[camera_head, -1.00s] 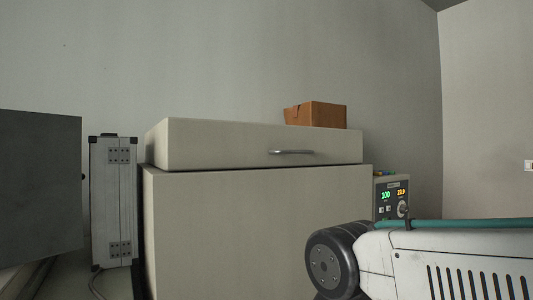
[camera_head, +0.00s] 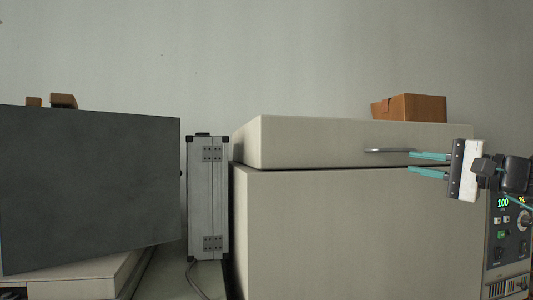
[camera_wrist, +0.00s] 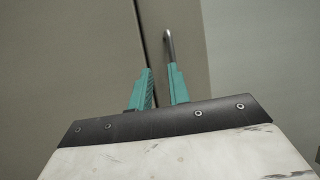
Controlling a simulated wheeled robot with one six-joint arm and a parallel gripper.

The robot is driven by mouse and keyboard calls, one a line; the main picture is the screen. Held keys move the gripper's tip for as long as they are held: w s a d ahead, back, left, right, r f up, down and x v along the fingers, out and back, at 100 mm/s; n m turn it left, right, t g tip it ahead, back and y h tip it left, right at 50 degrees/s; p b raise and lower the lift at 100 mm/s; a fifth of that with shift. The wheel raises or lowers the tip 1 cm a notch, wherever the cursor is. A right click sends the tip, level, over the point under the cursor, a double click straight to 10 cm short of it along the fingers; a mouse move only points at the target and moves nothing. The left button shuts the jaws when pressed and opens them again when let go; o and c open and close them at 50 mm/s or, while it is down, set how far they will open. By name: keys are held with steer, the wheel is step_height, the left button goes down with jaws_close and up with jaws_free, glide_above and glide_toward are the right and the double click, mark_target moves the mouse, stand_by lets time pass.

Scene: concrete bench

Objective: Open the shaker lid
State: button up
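The shaker is a large beige box (camera_head: 350,230) with a shut, beige lid (camera_head: 310,142) on top; a thin dark seam separates them. The lid's metal handle (camera_head: 385,150) is on its front face, and it also shows in the wrist view (camera_wrist: 168,45). My gripper (camera_head: 412,163) comes in from the right with two teal fingers apart, one above the other. The upper fingertip is at the handle's right end in the picture; the lower one is beside the seam. In the wrist view my gripper (camera_wrist: 163,68) has the handle just beyond the right finger; contact is unclear.
A brown cardboard box (camera_head: 410,107) is on or behind the lid. A control panel (camera_head: 510,225) with lit digits is at the right, partly behind my arm. A silver case (camera_head: 207,195) and a dark grey panel (camera_head: 90,190) stand to the left.

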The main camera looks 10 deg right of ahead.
mark_target(399, 150)
steer(key=shift+t, duration=0.5)
steer(key=w+r, duration=0.1)
steer(key=w, duration=0.3)
steer(key=w+a+r, duration=0.1)
steer(key=w, duration=0.1)
steer(key=shift+w+a+r, duration=0.1)
steer(key=shift+w+r, duration=0.25)
steer(key=shift+c, duration=0.2)
jaws_close()
